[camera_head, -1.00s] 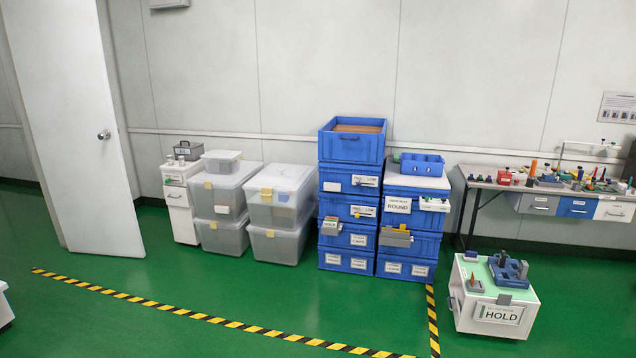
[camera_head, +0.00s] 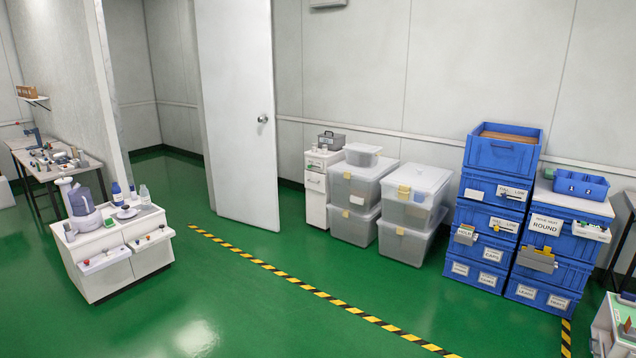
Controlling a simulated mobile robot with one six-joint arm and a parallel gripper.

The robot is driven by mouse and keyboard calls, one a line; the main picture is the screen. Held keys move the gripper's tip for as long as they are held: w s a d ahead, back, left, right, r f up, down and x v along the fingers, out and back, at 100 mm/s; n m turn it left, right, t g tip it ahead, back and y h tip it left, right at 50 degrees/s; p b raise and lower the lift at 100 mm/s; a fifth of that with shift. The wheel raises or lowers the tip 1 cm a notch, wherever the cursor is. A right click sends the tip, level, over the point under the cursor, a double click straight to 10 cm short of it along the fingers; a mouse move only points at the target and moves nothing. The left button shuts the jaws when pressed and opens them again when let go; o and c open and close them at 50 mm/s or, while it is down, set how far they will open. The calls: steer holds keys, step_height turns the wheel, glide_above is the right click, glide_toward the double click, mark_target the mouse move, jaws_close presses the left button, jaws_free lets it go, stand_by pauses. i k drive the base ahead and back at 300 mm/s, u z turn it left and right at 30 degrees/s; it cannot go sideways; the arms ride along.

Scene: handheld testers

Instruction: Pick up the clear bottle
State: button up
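A small clear bottle (camera_head: 144,194) stands upright on the right part of the top of a low white cabinet (camera_head: 95,281), at the left of the view. Next to it, to its left, is a small blue and white bottle (camera_head: 117,193). My gripper is not in view, so whether it is open or shut does not show.
A grey-purple device (camera_head: 81,208) stands on the same cabinet, which has open trays at its front. Green floor (camera_head: 230,310) is clear before it. Striped tape (camera_head: 300,285) crosses the floor. Clear bins and blue crates (camera_head: 490,225) line the wall.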

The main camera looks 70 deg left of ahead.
mark_target(145, 197)
steer(key=u, duration=1.85)
steer(key=k, duration=0.15)
steer(key=u, duration=1.7)
steer(key=k, duration=0.65)
steer(key=z, duration=0.25)
steer(key=i, duration=1.4)
steer(key=z, duration=0.05)
